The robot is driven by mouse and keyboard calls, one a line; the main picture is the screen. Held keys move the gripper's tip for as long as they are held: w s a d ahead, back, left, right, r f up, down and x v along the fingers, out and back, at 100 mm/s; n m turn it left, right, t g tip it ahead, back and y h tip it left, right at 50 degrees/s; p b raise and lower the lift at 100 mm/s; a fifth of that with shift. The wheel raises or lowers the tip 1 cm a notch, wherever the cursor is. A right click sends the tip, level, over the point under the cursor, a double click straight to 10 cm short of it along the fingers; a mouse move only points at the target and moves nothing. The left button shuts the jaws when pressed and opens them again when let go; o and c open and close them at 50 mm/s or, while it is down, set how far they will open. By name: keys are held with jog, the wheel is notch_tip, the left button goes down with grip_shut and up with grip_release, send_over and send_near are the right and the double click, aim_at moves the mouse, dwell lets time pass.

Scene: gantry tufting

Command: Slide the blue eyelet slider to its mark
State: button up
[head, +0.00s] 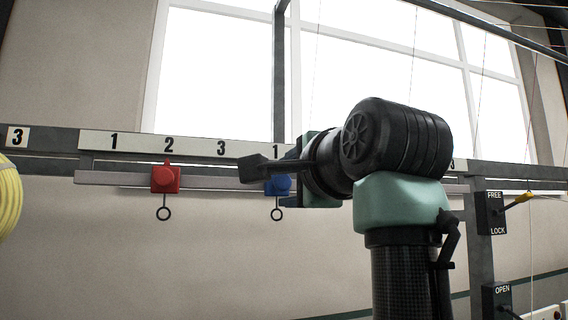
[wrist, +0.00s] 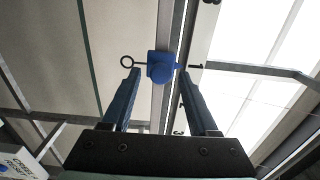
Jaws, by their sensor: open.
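The blue eyelet slider (head: 277,185) sits on a grey rail (head: 222,182) below the number strip, under a 1; my gripper partly covers it in the head view. Its ring (head: 277,215) hangs below it. In the wrist view the slider (wrist: 160,68) lies ahead, between the tips of my open gripper (wrist: 160,76), with its pointer beside the 1. The jaws are apart, one on each side; whether they touch it I cannot tell. My arm hides most of the strip right of that 1 in the head view.
A red slider (head: 165,179) with a ring sits left on the same rail, under a 2. FREE/LOCK (head: 490,213) and OPEN (head: 497,299) boxes stand at the right. A yellow coil (head: 9,202) is at the left edge. Thin threads hang before the window.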

jog(key=shift+a+p+x, duration=0.2)
jog(key=shift+p+x, duration=0.25)
jog(key=shift+x, duration=0.5)
jog(key=shift+w, duration=0.35)
jog(key=shift+c, duration=0.3)
grip_shut()
jog(key=shift+f, duration=0.15)
